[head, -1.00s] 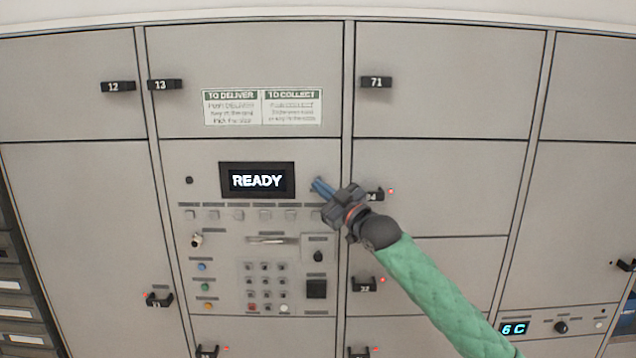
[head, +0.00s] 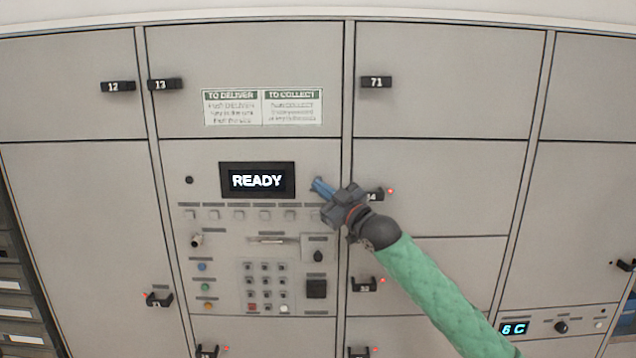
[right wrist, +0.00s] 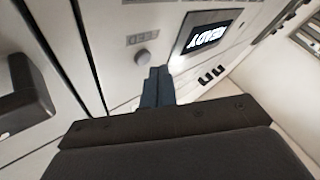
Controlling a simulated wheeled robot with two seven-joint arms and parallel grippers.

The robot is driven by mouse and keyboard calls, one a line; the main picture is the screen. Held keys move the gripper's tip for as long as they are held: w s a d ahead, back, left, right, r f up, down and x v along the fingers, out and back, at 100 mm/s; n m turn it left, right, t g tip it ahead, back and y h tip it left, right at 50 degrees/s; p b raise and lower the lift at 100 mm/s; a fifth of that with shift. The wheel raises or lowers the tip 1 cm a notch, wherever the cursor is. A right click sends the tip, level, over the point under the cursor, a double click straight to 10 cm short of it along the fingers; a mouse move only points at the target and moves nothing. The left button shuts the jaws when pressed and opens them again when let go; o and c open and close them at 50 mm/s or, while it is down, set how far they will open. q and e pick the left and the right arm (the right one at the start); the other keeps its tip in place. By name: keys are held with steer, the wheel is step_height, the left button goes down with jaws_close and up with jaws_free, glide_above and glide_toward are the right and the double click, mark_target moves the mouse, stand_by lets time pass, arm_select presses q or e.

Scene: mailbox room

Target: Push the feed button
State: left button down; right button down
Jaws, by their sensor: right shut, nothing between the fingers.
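The control panel (head: 222,275) of the grey locker wall carries a READY display (head: 257,181), also in the right wrist view (right wrist: 212,31). In the right wrist view the fingertips (right wrist: 158,72) appear close to the round button; contact cannot be told. My left gripper is not in view.
Below the display are a row of small square buttons (head: 238,215), a slot (head: 270,240), a keypad (head: 265,284) and coloured buttons (head: 203,267). A dark locker handle (head: 376,195) is right of my gripper, partly hidden by it. An instruction label (head: 262,107) is above.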

steer(key=shift+w, duration=0.55)
steer(key=shift+w+r, duration=0.1)
steer(key=shift+w, duration=0.1)
steer(key=shift+w+r, duration=0.1)
steer(key=shift+w, duration=0.05)
steer(key=shift+d, duration=0.1)
steer(key=shift+f, duration=0.25)
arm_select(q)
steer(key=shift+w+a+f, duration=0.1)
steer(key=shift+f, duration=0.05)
arm_select(e)
steer(key=shift+s+d, duration=0.2)
steer(key=shift+s, duration=0.45)
stand_by(1.3)
steer(key=shift+a, duration=0.1)
